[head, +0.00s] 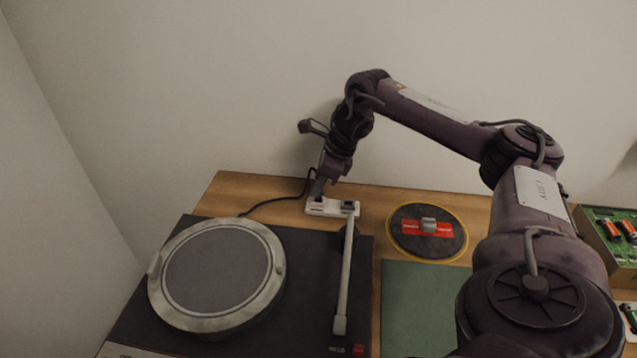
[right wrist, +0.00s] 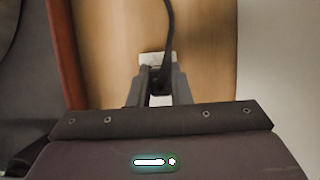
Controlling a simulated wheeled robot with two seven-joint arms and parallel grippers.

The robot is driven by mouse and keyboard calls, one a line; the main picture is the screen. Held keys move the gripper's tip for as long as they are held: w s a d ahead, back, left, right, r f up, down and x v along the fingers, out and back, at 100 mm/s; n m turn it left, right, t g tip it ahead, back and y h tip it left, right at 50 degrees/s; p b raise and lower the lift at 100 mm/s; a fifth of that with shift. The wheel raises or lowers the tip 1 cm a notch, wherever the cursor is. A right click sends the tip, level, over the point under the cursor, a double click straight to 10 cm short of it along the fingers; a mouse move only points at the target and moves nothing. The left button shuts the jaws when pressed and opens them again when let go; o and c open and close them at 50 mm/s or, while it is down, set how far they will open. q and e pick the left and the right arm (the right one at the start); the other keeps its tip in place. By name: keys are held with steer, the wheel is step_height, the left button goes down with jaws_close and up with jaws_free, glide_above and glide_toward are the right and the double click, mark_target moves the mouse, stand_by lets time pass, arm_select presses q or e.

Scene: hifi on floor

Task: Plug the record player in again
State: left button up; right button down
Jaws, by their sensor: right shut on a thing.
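The record player (head: 120,325) stands at the front left of the wooden top, with a round platter and a pale tonearm (head: 344,280). A white socket strip (head: 327,209) lies behind it, also visible in the right wrist view (right wrist: 150,57). My right gripper (head: 318,191) is low over the strip's left part, shut on a black plug (right wrist: 160,86). The black cord (head: 272,201) runs from the plug toward the back of the player. The fingers hide the plug's underside, so I cannot tell whether it is seated. My left gripper is out of view.
A round black mat with a yellow rim (head: 456,249) bears a red piece with a grey block (head: 429,225). A green mat (head: 415,320) lies in front of it. A box with a green board and red batteries (head: 603,221) is at the right. Walls close the back and left.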

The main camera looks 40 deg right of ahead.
steer(key=shift+f+b, duration=0.3)
steer(key=shift+f, duration=0.4)
stand_by(0.6)
steer(key=shift+f+p, duration=0.2)
steer(key=shift+p, duration=0.35)
stand_by(2.2)
steer(key=c, duration=1.3)
jaws_free()
steer(key=shift+o, duration=0.2)
steer(key=w+a+p+v, duration=0.1)
steer(key=p+v, duration=0.4)
steer(key=v, duration=0.7)
steer(key=shift+r, duration=0.55)
steer(key=shift+w, duration=0.1)
